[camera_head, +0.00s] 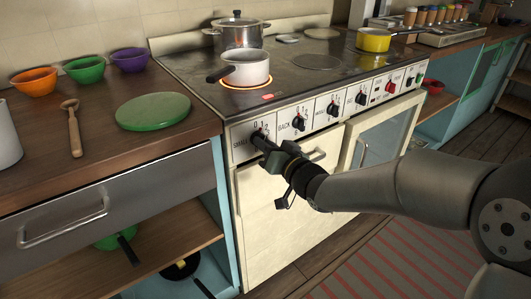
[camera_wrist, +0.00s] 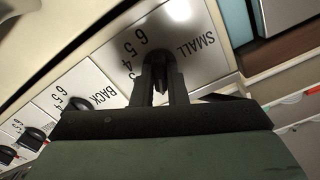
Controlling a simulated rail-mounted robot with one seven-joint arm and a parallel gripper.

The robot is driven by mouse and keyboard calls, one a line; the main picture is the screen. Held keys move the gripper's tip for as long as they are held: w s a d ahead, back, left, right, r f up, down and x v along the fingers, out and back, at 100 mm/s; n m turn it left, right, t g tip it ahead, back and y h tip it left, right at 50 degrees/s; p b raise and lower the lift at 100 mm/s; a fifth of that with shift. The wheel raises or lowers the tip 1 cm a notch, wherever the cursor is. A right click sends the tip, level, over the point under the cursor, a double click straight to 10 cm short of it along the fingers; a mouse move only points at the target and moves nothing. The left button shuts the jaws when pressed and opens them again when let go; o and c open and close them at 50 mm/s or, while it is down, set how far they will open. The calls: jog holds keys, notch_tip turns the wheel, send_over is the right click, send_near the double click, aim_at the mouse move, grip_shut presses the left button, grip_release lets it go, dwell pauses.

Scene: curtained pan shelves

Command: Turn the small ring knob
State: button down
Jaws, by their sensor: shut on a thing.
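The small ring knob (camera_wrist: 157,57) is dark and sits beside the SMALL label on the cooker's white front panel. In the head view it is the leftmost knob, mostly hidden by my gripper (camera_head: 261,142). In the wrist view my gripper (camera_wrist: 159,86) is shut on the knob, one finger on each side. The dial numbers beside it are partly covered, so the exact setting is unclear. A ring (camera_head: 247,87) glows orange under a white saucepan (camera_head: 245,69) at the hob's front left.
The BACK knob (camera_head: 298,123) and other knobs continue rightward along the panel. A steel pot (camera_head: 240,34) and a yellow pan (camera_head: 373,41) stand on the hob. The wooden counter on the left holds bowls and a green board (camera_head: 153,110). Open floor lies in front.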

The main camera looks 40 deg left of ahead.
jog(key=shift+r+n+b, duration=0.15)
jog(key=shift+n+b, duration=0.25)
jog(key=shift+n, duration=0.3)
jog(key=n+b, duration=0.3)
jog(key=b, duration=0.1)
jog(key=shift+a+n+b, duration=0.1)
jog(key=shift+n+b, duration=0.2)
jog(key=shift+b, duration=0.05)
jog(key=c, duration=1.6)
grip_release()
jog(key=shift+o, duration=1)
jog(key=shift+s, duration=0.1)
